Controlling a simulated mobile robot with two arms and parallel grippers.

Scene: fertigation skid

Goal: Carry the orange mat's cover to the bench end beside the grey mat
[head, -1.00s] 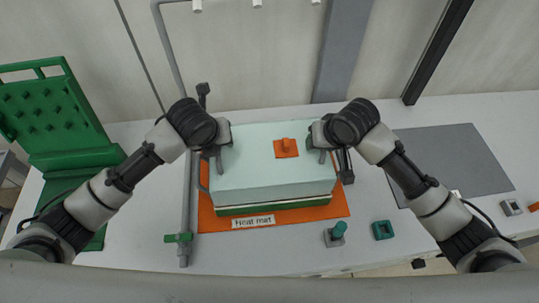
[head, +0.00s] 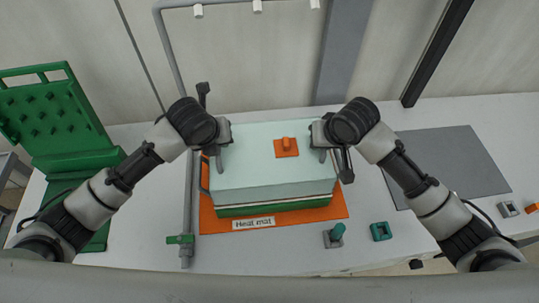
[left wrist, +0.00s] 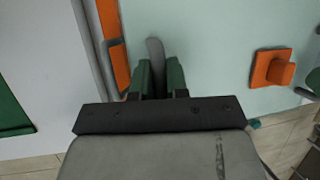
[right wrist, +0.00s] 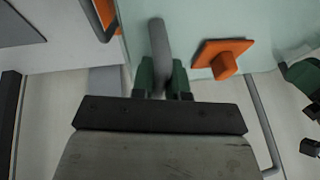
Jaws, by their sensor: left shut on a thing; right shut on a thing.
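The cover (head: 250,165) is a pale mint box with an orange knob (head: 287,145) on top. It is over a green tray (head: 280,204) on the orange mat (head: 325,213), which is labelled "Heat mat". A thin pale line shows between cover and tray; I cannot tell whether they touch. My left gripper (head: 219,160) is shut on the cover's left grey handle, seen in the left wrist view (left wrist: 155,50). My right gripper (head: 322,151) is shut on the right grey handle, seen in the right wrist view (right wrist: 158,40). The grey mat (head: 455,165) lies bare at the right.
A grey pipe (head: 188,210) with a green valve runs close left of the orange mat. A green rack (head: 55,115) stands at the far left. A teal-knobbed fitting (head: 335,235) and a teal block (head: 381,231) sit at the front edge. Small grey (head: 508,209) and orange pieces lie right.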

